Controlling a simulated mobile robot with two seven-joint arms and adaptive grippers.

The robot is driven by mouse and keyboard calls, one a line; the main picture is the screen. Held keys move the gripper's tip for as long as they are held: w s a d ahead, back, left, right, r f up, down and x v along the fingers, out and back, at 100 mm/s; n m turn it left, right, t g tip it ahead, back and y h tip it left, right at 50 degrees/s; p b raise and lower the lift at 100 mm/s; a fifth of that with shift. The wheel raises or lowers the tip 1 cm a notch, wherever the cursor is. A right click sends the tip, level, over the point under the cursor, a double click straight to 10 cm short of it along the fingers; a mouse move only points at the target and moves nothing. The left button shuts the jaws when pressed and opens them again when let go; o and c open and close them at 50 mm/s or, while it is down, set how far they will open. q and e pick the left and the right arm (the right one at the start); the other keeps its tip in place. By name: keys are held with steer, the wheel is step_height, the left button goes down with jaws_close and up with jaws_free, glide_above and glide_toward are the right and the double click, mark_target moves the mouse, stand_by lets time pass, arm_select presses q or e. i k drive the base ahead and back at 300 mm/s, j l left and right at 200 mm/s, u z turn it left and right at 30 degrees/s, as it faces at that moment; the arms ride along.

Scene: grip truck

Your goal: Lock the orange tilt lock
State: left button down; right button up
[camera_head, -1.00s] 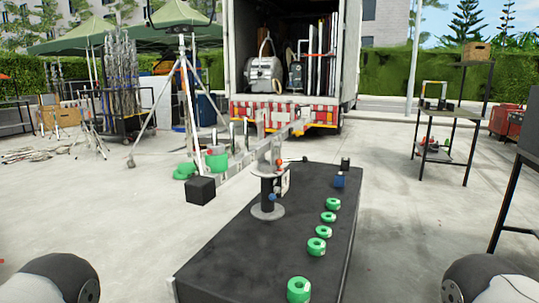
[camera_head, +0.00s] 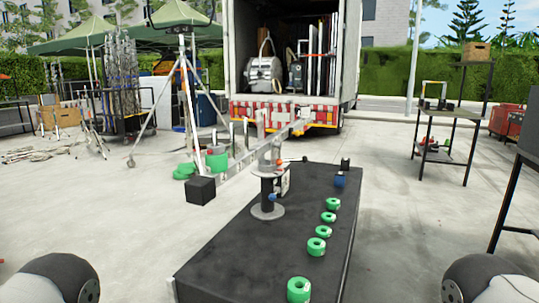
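The orange tilt lock (camera_head: 280,163) shows as a small orange-red spot on the upper part of the grey head mount (camera_head: 268,208), which stands upright on the black case. A small blue knob (camera_head: 272,197) sits lower on the same mount. A long grey arm (camera_head: 240,160) with a black block (camera_head: 201,190) at its near left end crosses the top of the mount. The lock is too small to tell its position. Only rounded parts of my two arms show at the bottom corners; neither gripper is in view.
The black case top (camera_head: 225,265) carries several green tape rolls (camera_head: 316,247) along its right side and a blue item (camera_head: 340,180) at the far end. A tripod (camera_head: 187,90) and a truck (camera_head: 290,60) stand behind. A shelf (camera_head: 450,120) stands right. Concrete floor around is mostly clear.

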mark_target(278, 162)
steer(key=i+l+u, duration=0.2)
steer(key=l, duration=0.25)
steer(key=i+l+u, duration=0.25)
steer(key=l, duration=0.25)
steer(key=i+l+u, duration=0.2)
steer(key=l, duration=0.3)
steer(key=l+u, duration=0.25)
steer(key=l, duration=0.25)
steer(key=i+l+u, duration=0.2)
steer(key=l, duration=0.4)
steer(key=k+j, duration=0.05)
steer(key=k, duration=0.05)
